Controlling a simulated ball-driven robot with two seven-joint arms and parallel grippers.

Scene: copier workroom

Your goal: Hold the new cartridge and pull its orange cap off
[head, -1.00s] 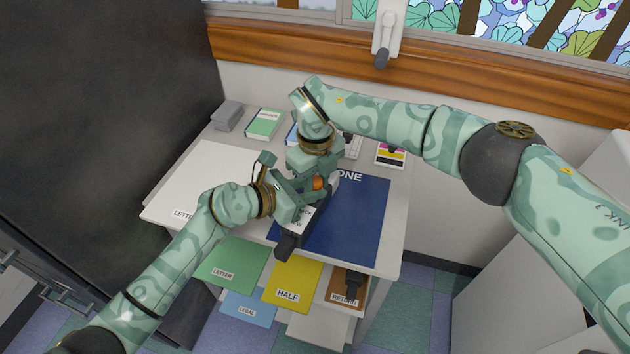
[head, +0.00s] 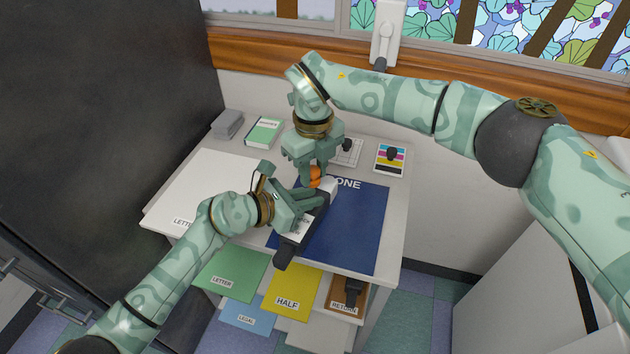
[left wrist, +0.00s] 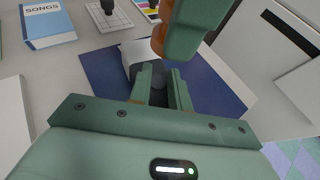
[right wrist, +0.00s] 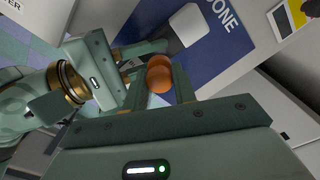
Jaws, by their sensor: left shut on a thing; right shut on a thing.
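The cartridge (head: 289,246), dark with a white label and a pale far end, lies slantwise over the blue DONE mat (head: 355,228). My left gripper (head: 308,203) is shut across its middle; its fingers hide part of the cartridge. The left wrist view shows its dark body (left wrist: 157,76) between those fingers. My right gripper (head: 315,181) points down above the cartridge's far part, shut on the rounded orange cap (head: 315,173). The cap shows clearly between the fingers in the right wrist view (right wrist: 159,77). It looks raised above the cartridge; whether they still touch I cannot tell.
A green book (head: 264,131) and a grey block (head: 227,124) stand at the back left. A colour-striped card (head: 391,160) lies at the back right. A white LETTER sheet (head: 205,185) is left of the arms. Coloured trays, including HALF (head: 291,287), stick out below the front edge.

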